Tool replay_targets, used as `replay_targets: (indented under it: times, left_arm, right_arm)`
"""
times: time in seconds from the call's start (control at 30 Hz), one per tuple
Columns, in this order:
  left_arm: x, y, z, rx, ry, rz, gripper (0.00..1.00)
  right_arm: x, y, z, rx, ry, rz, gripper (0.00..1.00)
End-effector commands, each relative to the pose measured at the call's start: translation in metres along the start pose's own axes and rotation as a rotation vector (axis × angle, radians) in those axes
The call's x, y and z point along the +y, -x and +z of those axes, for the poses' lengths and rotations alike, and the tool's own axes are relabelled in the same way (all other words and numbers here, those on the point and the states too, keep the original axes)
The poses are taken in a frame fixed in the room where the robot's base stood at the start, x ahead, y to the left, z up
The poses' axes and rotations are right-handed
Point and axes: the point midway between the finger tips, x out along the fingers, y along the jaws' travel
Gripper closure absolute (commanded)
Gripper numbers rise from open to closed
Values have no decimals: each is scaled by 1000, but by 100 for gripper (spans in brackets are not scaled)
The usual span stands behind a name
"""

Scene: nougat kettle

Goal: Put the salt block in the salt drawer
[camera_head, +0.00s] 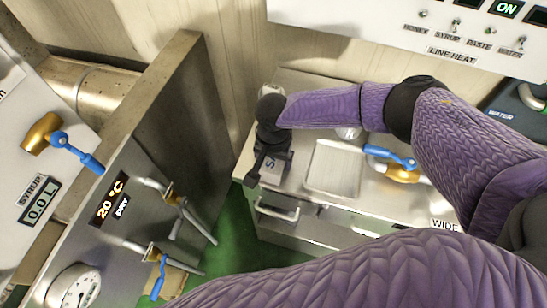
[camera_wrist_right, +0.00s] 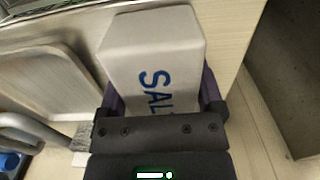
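The salt block (camera_wrist_right: 150,50) is a pale block with blue SALT lettering. In the wrist view it fills the space between my right gripper's fingers (camera_wrist_right: 160,92), which touch both sides. I cannot tell whether the block rests on the counter. A drawer front with a bar handle (camera_head: 277,210) is below; no salt label is readable on it. My left gripper is out of view.
A shallow metal tray (camera_head: 335,168) lies right of the block. A brass valve with a blue lever (camera_head: 395,163) is farther right. At left stands a steel panel with valves and a gauge (camera_head: 75,288). Green floor (camera_head: 232,235) shows between panel and counter.

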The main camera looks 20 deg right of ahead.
Motion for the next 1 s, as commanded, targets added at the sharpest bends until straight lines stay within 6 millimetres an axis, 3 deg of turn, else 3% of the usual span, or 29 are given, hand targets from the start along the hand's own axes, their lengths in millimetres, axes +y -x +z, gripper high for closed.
replay_targets:
  times: [0.03, 0.3, 0.33, 0.67, 1.0]
  left_arm:
    - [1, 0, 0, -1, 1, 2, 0]
    - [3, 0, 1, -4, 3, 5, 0]
    - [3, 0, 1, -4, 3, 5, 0]
    - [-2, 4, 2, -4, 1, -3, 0]
    - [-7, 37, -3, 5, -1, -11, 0]
  right_arm:
    - [0, 0, 0, 0, 0, 0, 40]
    - [0, 0, 0, 0, 0, 0, 97]
    - [0, 0, 0, 0, 0, 0, 100]
    - [0, 9, 0, 0, 0, -2, 100]
    - [-1, 90, 0, 1, 1, -4, 100]
